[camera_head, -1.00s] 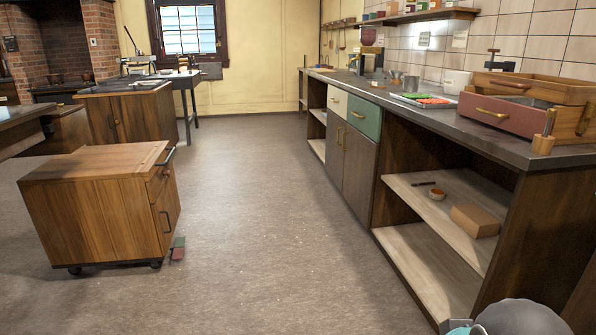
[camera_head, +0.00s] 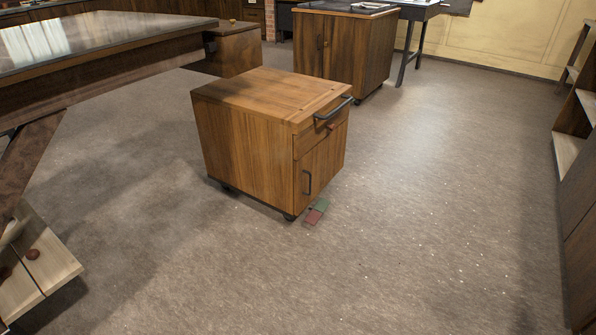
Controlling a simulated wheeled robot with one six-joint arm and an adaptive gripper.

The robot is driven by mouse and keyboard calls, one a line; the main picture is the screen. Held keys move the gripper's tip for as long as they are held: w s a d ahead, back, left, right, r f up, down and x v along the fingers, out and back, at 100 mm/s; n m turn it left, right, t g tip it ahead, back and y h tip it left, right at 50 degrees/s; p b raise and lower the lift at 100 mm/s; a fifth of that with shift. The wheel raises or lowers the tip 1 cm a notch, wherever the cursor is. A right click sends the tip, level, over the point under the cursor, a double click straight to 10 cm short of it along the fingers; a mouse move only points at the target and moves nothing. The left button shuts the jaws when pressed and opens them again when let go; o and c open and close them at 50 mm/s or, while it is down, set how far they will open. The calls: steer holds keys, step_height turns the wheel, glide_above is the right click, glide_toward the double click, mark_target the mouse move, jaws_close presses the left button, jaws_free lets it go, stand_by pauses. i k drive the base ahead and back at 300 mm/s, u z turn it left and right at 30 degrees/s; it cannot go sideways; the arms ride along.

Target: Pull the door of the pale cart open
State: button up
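A wooden cart (camera_head: 243,140) on black casters stands on the floor near the middle of the view. Its wood is warm mid-brown, lighter than the cabinets around it. Its front faces right and shows a dark bar handle (camera_head: 334,109) at the top edge, a drawer with a small reddish knob (camera_head: 331,127), and below it a door (camera_head: 322,170) with a dark vertical handle (camera_head: 307,182). The door looks shut. My gripper is not in view.
A small red and green object (camera_head: 316,212) lies on the floor by the cart's front corner. A dark-topped table (camera_head: 100,38) stands at left, with a low shelf (camera_head: 45,255) below. A darker cabinet (camera_head: 340,48) stands behind. Floor right of the cart is clear, up to shelving (camera_head: 575,130).

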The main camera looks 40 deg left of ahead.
mark_target(315, 169)
steer(key=u, duration=0.7)
steer(key=i, duration=1.55)
steer(key=u, duration=0.7)
